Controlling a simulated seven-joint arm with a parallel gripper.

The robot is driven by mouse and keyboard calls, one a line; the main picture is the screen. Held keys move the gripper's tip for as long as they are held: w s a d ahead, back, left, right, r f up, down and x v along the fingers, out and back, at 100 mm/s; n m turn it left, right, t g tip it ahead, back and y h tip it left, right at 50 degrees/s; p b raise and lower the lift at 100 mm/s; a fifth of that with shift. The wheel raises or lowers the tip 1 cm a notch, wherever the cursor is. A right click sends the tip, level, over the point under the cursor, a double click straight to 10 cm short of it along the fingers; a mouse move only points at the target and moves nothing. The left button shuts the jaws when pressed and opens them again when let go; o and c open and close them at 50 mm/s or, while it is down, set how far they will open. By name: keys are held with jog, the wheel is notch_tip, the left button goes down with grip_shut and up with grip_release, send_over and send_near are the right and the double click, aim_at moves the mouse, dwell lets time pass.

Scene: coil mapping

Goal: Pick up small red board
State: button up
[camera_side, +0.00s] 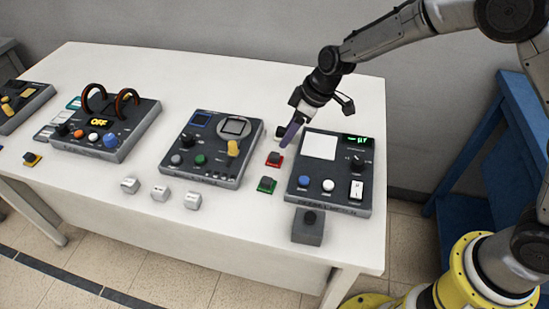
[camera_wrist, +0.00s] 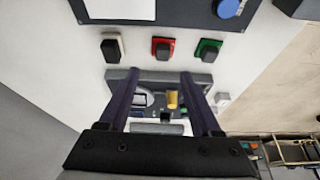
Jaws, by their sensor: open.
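The small red board (camera_side: 274,160) lies on the white table with a black block on top, between the right-hand device and the middle device. In the wrist view the red board (camera_wrist: 153,51) is just beyond and between my fingertips. My gripper (camera_side: 286,145) points down close above it in the side view, and its dark purple fingers look apart and empty in the wrist view (camera_wrist: 160,75). The fingers do not appear to hold the board; the exact height gap is hard to tell.
A green board (camera_side: 265,190) and a pale board (camera_wrist: 104,50) flank the red one. The right-hand device (camera_side: 328,192) and the middle device (camera_side: 180,169) stand close on either side. White cubes (camera_side: 161,193) sit near the front edge; a grey box (camera_side: 307,237) is at the front right.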

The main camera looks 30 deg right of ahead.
aim_at(275, 154)
jog(key=x, duration=0.3)
jog(key=shift+w+f, duration=0.1)
jog(key=shift+f, duration=0.05)
jog(key=shift+s+x, duration=0.2)
jog(key=shift+x, duration=2.55)
jog(key=shift+a, duration=0.15)
grip_shut()
